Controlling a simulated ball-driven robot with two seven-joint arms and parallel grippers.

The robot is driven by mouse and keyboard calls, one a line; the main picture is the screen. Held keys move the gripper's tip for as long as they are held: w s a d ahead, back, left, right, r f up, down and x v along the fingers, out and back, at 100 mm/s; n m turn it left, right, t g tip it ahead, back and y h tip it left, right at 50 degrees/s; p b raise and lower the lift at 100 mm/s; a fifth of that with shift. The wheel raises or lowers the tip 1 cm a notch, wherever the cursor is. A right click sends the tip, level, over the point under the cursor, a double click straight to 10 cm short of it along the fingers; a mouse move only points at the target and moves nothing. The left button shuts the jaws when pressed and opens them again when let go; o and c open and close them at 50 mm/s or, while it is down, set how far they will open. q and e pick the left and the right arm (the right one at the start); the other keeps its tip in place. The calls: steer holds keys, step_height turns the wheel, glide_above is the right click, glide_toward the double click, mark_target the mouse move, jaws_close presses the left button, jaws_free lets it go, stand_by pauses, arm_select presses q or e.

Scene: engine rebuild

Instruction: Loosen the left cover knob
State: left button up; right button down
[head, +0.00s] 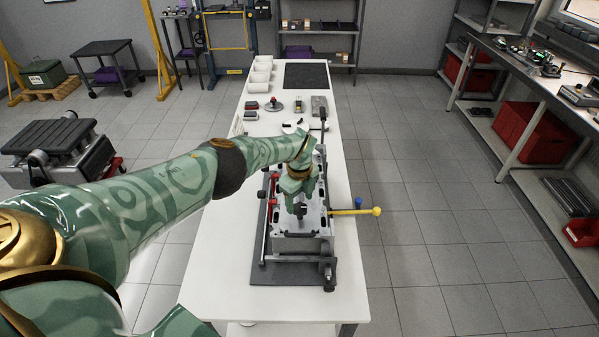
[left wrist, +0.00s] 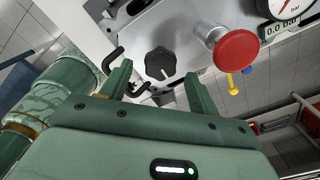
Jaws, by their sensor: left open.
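My left gripper (left wrist: 158,76) is open, with one green finger on each side of the knob in the picture. The fingers look apart from the knob; whether they reach down to its height I cannot tell. In the head view the left gripper (head: 300,203) points down over the engine unit (head: 297,243) on the table. My right gripper is not in view.
A red mushroom button (left wrist: 237,50) and a gauge (left wrist: 280,8) beside a 0.0 bar label stand right of the knob. A black bent handle (left wrist: 112,59) is at its left. A yellow-knobbed lever (head: 357,211) juts past the table edge (head: 220,262). The front left tabletop is clear.

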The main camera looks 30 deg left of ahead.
arm_select(q)
step_height(320, 180, up, 6)
steer(key=p, duration=0.2)
steer(key=shift+p, duration=0.3)
step_height(320, 180, up, 7)
glide_above(300, 207)
steer(key=shift+r+p, duration=0.4)
steer(key=shift+r, duration=0.1)
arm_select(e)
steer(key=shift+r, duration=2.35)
